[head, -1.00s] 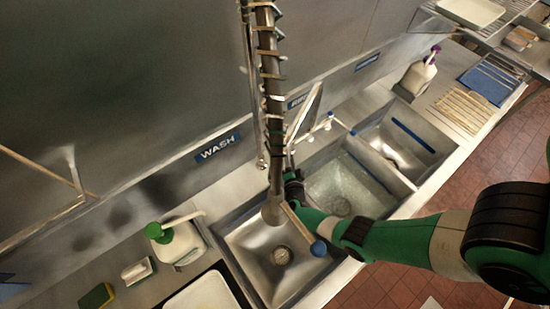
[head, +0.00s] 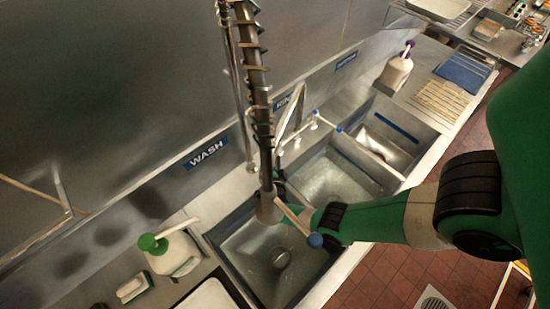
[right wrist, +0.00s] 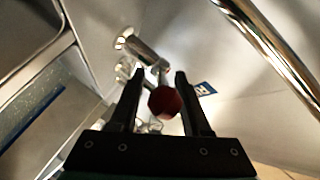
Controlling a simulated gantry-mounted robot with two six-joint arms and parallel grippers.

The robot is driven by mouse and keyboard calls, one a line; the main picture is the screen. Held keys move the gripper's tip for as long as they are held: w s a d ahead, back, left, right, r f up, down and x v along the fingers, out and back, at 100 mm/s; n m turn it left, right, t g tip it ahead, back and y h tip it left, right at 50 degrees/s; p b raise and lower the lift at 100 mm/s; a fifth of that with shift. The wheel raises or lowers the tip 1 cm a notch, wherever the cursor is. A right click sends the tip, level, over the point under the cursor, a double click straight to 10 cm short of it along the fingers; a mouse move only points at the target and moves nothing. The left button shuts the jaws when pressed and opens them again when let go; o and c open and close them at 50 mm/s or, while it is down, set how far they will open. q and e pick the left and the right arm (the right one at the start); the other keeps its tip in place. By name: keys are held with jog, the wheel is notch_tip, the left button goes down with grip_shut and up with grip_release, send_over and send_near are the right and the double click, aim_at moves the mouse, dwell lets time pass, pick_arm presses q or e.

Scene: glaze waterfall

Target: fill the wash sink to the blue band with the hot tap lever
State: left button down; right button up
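The wash sink (head: 250,240) is the nearest basin, below the blue WASH label (head: 210,152). Its round drain shows at the bottom; I cannot tell whether water covers it. A dark blue strip runs along its left side. My right arm reaches in from the right over the sinks. My right gripper is mostly hidden behind the hanging spray hose in the head view. In the right wrist view my right gripper (right wrist: 156,78) is open, with a dark red knob (right wrist: 165,101), likely the hot tap lever's end, between its fingers. My left gripper is out of view.
The spray hose (head: 257,90) hangs in front of the tap. A blue-ended lever (head: 315,240) sticks out over the wash sink. The middle sink (head: 325,178) holds water. A green-topped pump bottle (head: 172,250) stands to the left, a purple-topped bottle (head: 397,70) at the back right.

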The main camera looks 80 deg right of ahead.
jog(key=shift+a+r, duration=0.15)
jog(key=shift+a, duration=0.1)
jog(key=p+v, duration=0.3)
jog(key=v, duration=0.8)
jog(key=shift+a, duration=0.1)
